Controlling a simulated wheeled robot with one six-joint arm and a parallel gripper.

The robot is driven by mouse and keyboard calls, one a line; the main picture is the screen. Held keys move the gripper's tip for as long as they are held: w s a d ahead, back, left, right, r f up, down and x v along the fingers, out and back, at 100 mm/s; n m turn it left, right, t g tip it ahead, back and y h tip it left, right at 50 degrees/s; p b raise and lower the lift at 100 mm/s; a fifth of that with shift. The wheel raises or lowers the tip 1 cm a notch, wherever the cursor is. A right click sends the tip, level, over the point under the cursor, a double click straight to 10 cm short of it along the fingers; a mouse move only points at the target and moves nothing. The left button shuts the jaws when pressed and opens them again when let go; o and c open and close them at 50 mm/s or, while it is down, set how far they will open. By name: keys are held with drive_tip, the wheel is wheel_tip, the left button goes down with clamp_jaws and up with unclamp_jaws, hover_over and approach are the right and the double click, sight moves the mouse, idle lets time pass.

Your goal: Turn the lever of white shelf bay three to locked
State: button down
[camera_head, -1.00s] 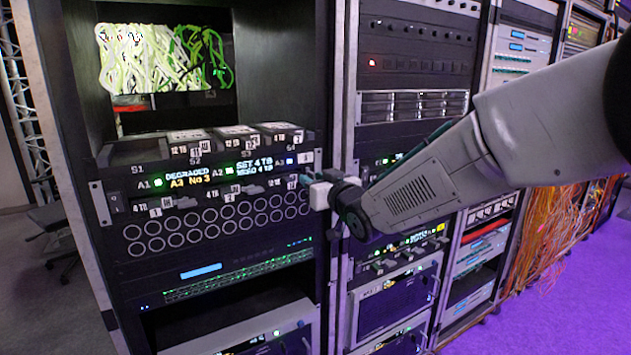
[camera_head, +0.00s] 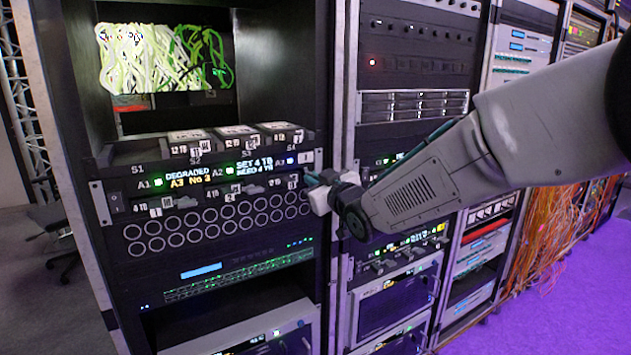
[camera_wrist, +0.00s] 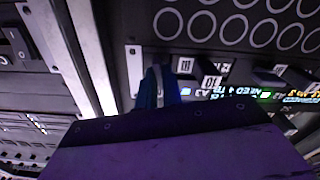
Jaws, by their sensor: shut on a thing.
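The drive shelf (camera_head: 101,203) with pale end plates is in the rack at left in the head view. Its lit display reads "DEGRADED A3 No 3" and "SET 4 TB NEED 4 TB". My gripper (camera_head: 311,180) is at the shelf's right end, its teal fingertips against the front. In the wrist view my gripper (camera_wrist: 160,86) is shut on a small part beside the pale end plate (camera_wrist: 133,70), apparently a bay lever. The fingers hide most of it, so its angle cannot be read. Other dark bay levers (camera_head: 225,190) stick out further left.
Drive caddies (camera_head: 240,131) lie in a tray just above the shelf. A panel of round ports (camera_head: 215,220) is just below. The rack's pale upright post (camera_head: 341,90) stands close to my wrist. Orange cables (camera_head: 560,230) hang at far right.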

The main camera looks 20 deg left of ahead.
drive_tip(key=shift+s+a+f+n, duration=0.1)
drive_tip(key=shift+f+n, duration=0.05)
drive_tip(key=shift+n, duration=3.5)
drive_tip(key=shift+s+f+n, duration=0.1)
drive_tip(key=shift+n, duration=3.55)
drive_tip(key=c, duration=1.6)
unclamp_jaws()
drive_tip(key=shift+o, duration=0.2)
